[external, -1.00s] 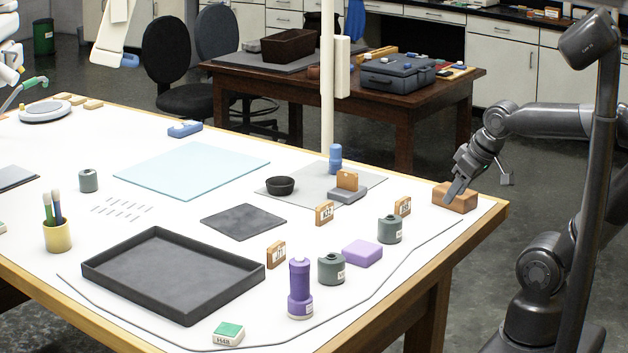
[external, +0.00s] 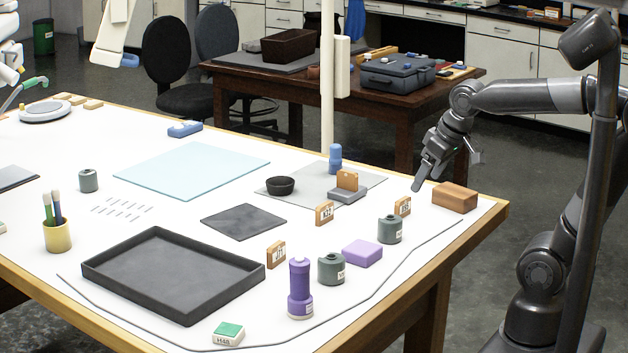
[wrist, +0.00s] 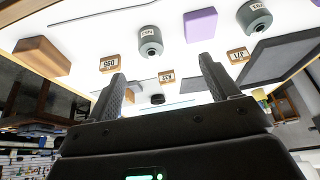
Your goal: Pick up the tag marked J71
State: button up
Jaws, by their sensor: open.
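A small wooden tag (external: 276,254) with a white label, which seems to read J71, stands upright on the white table between the black tray and a grey canister. In the wrist view it seems to be the tag at the right (wrist: 238,54), with its label upside down. My gripper (external: 420,186) is above the table's right part, well away from that tag and nearer another wooden tag (external: 403,206). In the wrist view my gripper (wrist: 162,68) is open, its fingers apart with nothing held between them.
Grey canisters (external: 331,269) (external: 390,230), a purple block (external: 362,253), a purple bottle (external: 300,290) and the black tray (external: 100,277) surround the area. A brown block (external: 455,198) lies right of my gripper.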

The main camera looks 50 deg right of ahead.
jog(key=w+a+g, duration=0.2)
jog(key=w+a, duration=0.6)
jog(key=w, duration=0.4)
jog(key=n+g, duration=0.1)
send_near(277, 244)
jog(key=f, duration=0.3)
jog(key=w+f, duration=0.1)
jog(key=f, duration=0.7)
jog(key=shift+w+a+f, duration=0.15)
jog(key=shift+w+a, duration=0.1)
jog(key=shift+w, duration=0.15)
jog(key=shift+c, duration=0.4)
jog(key=c, duration=1)
jog(key=shift+r, duration=0.2)
